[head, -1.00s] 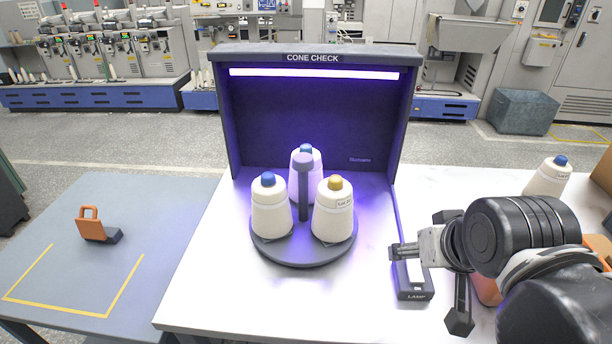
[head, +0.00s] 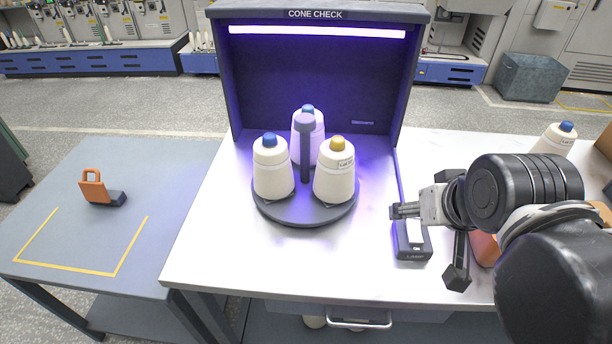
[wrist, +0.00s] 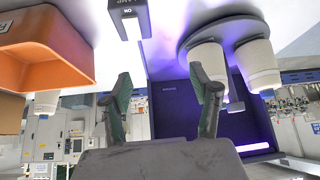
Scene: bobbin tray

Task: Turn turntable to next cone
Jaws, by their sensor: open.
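The dark round turntable (head: 306,214) stands in front of the lit booth, with a knobbed post (head: 305,150) at its centre. It bears three cream cones: a blue-capped one (head: 273,178) front left, a yellow-capped one (head: 334,180) front right, and a blue-capped one (head: 300,135) at the back, partly hidden by the post. The wrist view is upside down and shows the turntable (wrist: 187,42) with two cones (wrist: 208,62) at upper right. My gripper (head: 394,211) is right of the turntable, apart from it, near the lamp switch block (head: 414,255). Its fingers (wrist: 165,95) are spread and empty.
The CONE CHECK booth (head: 315,14) has a glowing tube and side walls. An orange bin (wrist: 50,50) lies near my arm. Another blue-capped cone (head: 556,138) stands at the right. A grey side table (head: 60,240) holds an orange-handled tool (head: 94,188).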

